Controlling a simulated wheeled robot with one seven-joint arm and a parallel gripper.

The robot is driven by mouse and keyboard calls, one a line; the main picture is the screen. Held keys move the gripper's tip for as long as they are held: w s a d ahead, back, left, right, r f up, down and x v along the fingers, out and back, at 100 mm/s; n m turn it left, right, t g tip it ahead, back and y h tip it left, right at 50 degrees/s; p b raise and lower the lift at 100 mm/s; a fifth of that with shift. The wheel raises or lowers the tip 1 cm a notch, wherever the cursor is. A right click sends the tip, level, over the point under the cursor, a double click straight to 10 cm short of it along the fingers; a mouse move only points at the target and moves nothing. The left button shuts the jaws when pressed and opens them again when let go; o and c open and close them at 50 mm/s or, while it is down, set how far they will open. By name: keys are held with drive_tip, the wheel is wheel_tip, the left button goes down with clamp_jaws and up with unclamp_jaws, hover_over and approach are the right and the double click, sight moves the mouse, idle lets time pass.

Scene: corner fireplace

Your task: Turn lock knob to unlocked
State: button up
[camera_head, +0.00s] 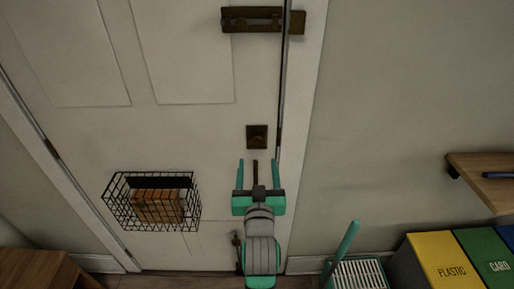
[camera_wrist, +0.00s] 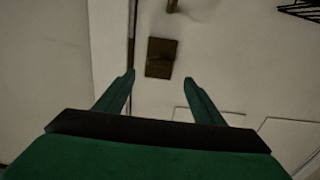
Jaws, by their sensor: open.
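The lock's square brown plate (camera_head: 257,137) is on the white door near its right edge, below the sliding bolt. It also shows in the wrist view (camera_wrist: 161,57), just beyond the space between my fingertips. The knob's turned position is too dark to tell. My gripper (camera_head: 258,164) is open and empty, with its green fingers apart and just below the plate in the head view. In the wrist view my gripper (camera_wrist: 159,76) has one finger to each side of the plate's line. I see no contact with the lock.
A brown sliding bolt (camera_head: 262,19) is higher on the door. A black wire basket (camera_head: 114,202) hangs lower left, holding a brown object. A wooden shelf (camera_head: 488,178) is at right, above yellow (camera_head: 447,258) and green bins. A green-handled tool (camera_head: 343,246) stands at the wall.

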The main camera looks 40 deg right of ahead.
sight(257, 146)
drive_tip(key=x, duration=0.9)
drive_tip(key=c, duration=1)
